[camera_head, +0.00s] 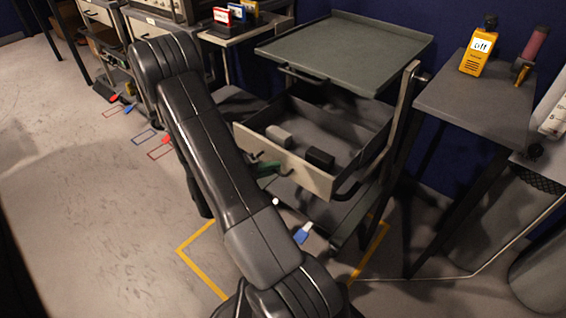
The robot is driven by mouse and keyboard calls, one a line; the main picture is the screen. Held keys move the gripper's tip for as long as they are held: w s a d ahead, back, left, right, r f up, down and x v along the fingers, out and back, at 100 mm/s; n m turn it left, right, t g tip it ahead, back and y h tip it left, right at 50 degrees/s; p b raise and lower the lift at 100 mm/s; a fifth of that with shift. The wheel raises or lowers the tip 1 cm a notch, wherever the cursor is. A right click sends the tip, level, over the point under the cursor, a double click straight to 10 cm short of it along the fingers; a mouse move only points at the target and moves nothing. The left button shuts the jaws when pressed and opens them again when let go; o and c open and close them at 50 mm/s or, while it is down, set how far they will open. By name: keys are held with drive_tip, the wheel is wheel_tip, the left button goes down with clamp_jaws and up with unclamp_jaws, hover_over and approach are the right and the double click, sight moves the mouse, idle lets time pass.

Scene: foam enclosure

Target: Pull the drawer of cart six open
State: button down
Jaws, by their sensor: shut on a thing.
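The cart's grey drawer (287,167) stands pulled out, its pale front panel facing me and its inside visible from above. My gripper (264,167) is mostly hidden behind my own arm; a greenish tip shows at the left part of the drawer front. It is shut at the drawer handle there, though the grip itself is hard to see. The cart (345,48) has a flat green-grey top above the drawer. No number is legible on it. A light grey block (279,136) and a black block (320,158) lie in the drawer.
Yellow floor tape (203,272) runs around the cart. A side table (470,105) on the right bears a yellow device (480,50). Other carts stand at the upper left. A blue tag (303,232) shows low by the cart.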

drive_tip(key=shift+s+a, duration=0.7)
drive_tip(key=shift+s, duration=0.35)
drive_tip(key=c, duration=1.8)
unclamp_jaws()
drive_tip(key=p+v, duration=0.2)
drive_tip(key=v, duration=1.2)
drive_tip(key=shift+d, duration=0.1)
drive_tip(key=shift+w+d, duration=0.1)
drive_tip(key=shift+d, duration=0.05)
drive_tip(key=b+x, duration=0.2)
drive_tip(key=x, duration=1.1)
drive_tip(key=shift+w+d+f, duration=0.1)
drive_tip(key=shift+w+d, duration=0.05)
drive_tip(key=shift+w, duration=0.05)
